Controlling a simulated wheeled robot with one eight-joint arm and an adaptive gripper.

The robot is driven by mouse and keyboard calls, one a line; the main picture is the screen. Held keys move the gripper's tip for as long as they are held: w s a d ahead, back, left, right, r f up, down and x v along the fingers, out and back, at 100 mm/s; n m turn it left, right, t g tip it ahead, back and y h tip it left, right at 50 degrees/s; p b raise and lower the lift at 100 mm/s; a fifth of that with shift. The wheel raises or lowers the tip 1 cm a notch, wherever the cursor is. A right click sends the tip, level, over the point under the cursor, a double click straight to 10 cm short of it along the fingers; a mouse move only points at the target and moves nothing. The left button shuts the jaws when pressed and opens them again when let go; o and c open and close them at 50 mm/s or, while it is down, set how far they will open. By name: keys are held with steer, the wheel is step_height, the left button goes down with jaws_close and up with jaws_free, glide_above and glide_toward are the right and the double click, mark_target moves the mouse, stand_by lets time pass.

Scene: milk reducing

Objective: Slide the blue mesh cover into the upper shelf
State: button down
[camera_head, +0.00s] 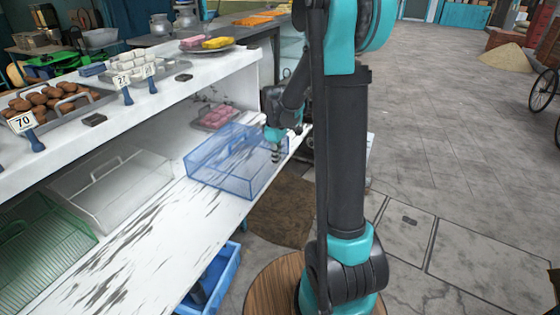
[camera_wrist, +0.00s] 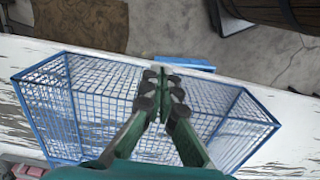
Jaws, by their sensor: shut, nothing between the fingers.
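The blue mesh cover (camera_head: 228,172) is a box-shaped wire cover with blue edges. It stands on the worn white shelf board (camera_head: 165,235), near the board's front edge at its right end, below the white counter top (camera_head: 130,105). My gripper (camera_head: 275,156) is at the cover's right side in the head view, with its fingers pointing down. In the wrist view, my gripper's fingertips (camera_wrist: 162,88) meet with nothing between them, and overlap the middle of the mesh cover (camera_wrist: 95,95). I cannot tell whether they touch it.
On the same board stand a clear cover (camera_head: 112,190), a green mesh cover (camera_head: 40,245) and a tray of pink items (camera_head: 217,117). Trays of food (camera_head: 50,105) line the counter top. A blue crate (camera_head: 215,280) is below. Paved floor at right is open.

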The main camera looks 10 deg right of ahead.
mark_target(228, 142)
steer(key=w+a, duration=0.5)
steer(key=a, duration=0.2)
steer(key=w+a, duration=0.5)
steer(key=a, duration=0.1)
steer(key=w+a, duration=0.5)
steer(key=a, duration=0.2)
steer(key=shift+a, duration=0.3)
steer(key=s+d, duration=0.2)
steer(key=d, duration=0.1)
steer(key=shift+s+d+r, duration=0.15)
steer(key=shift+s, duration=0.15)
step_height(228, 142, up, 10)
steer(key=shift+w+f, duration=0.1)
steer(key=shift+f, duration=0.05)
